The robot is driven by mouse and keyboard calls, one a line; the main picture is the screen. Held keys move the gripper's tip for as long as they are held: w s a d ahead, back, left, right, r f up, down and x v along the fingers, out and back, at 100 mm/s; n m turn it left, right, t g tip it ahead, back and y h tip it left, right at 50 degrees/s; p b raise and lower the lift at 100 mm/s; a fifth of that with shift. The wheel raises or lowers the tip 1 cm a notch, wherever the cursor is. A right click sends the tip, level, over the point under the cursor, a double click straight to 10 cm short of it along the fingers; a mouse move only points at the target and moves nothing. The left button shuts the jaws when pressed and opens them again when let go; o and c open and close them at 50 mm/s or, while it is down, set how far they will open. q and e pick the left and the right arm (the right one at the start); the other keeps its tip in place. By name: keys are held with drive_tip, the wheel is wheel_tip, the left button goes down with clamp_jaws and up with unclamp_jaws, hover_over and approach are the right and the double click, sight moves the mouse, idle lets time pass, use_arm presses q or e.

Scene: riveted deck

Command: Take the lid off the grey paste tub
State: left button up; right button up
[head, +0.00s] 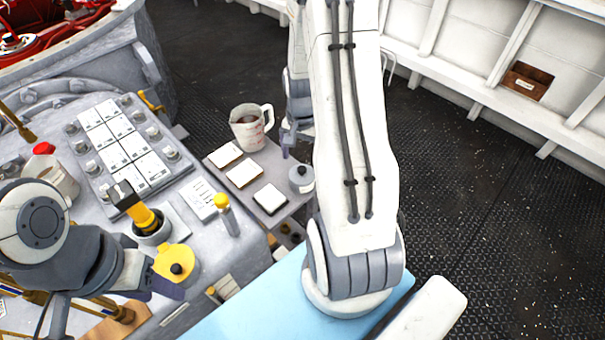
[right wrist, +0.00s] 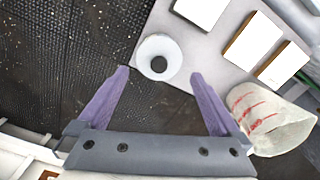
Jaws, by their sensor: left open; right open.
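The grey paste tub (head: 301,183) stands upright at the right edge of the small side table, with its lid and dark knob on top. In the right wrist view the tub's lid (right wrist: 147,48) shows from above, a pale disc with a dark round knob. My right gripper (right wrist: 160,76) is open and empty, its purple fingertips on either side of the knob's line and short of it. In the head view the right gripper (head: 289,143) is partly hidden behind my arm, farther back than the tub. My left gripper (head: 160,287) is open near the yellow-lidded tub, its fingers partly hidden.
A measuring jug (head: 250,127) stands at the back of the side table (head: 225,165). Several white-topped blocks (head: 270,198) lie between jug and tub. A yellow-lidded tub (head: 178,254) and a dark pot with a yellow-handled tool (head: 150,222) stand on the grey bench. Dark floor lies beyond.

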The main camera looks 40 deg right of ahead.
sight(302, 168)
drive_tip(key=shift+f, duration=2.75)
drive_tip(key=c, duration=1)
